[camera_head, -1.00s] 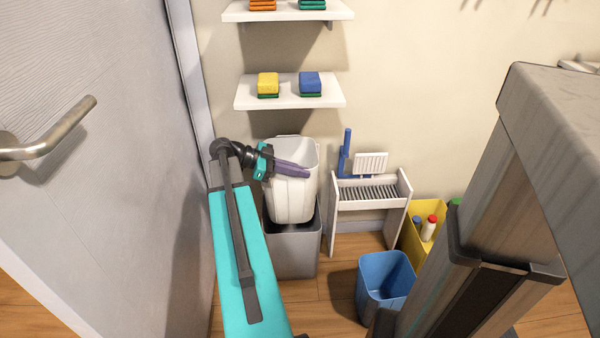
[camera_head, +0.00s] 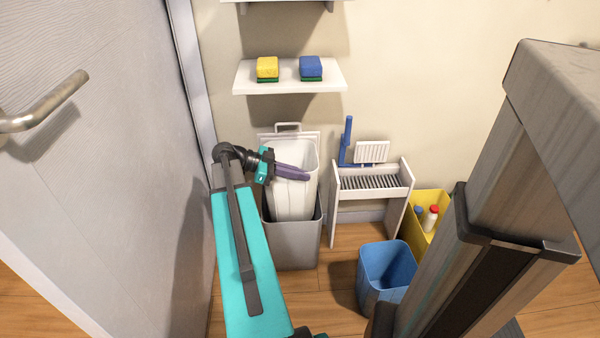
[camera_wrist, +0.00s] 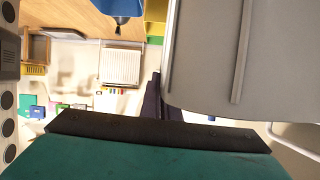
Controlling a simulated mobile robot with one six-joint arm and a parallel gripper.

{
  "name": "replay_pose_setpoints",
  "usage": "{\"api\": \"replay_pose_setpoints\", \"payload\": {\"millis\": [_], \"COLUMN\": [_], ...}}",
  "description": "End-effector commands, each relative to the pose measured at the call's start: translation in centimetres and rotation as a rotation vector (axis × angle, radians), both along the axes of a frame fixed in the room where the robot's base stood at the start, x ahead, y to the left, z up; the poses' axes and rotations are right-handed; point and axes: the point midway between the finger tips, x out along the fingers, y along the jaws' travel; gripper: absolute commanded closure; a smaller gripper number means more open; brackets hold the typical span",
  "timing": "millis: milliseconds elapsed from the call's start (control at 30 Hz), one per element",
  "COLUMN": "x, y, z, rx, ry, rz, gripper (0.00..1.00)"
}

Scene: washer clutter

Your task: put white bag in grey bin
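The white bag (camera_head: 293,197) is an upright, open-topped, ribbed container. It stands with its lower part inside the grey bin (camera_head: 292,254) and its upper part above the bin's rim. Its bottom is hidden by the bin wall. My gripper (camera_head: 292,172) is at the bag's upper front edge, its purple fingers closed over the rim. In the wrist view the pale ribbed side of the bag (camera_wrist: 225,60) fills the upper right, and my dark fingers (camera_wrist: 158,100) meet its edge, partly hidden.
A white rack (camera_head: 370,183) stands to the right of the bin. A blue bin (camera_head: 385,280) and a yellow bin (camera_head: 428,205) with bottles are further right. A shelf (camera_head: 290,86) with sponges is above. A grey door (camera_head: 110,150) is close on the left.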

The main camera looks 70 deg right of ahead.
Motion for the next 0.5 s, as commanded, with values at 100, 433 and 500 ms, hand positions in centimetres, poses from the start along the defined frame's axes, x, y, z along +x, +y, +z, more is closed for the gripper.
{"api": "replay_pose_setpoints", "payload": {"millis": [100, 433, 500], "x": [0.0, 0.0, 0.0], "y": [0.0, 0.0, 0.0], "z": [-1.0, -3.1, -3.6], "rx": [0.0, 0.0, 0.0], "ry": [0.0, 0.0, 0.0], "rz": [0.0, 0.001, 0.001], "gripper": [1.0, 1.0, 1.0]}}
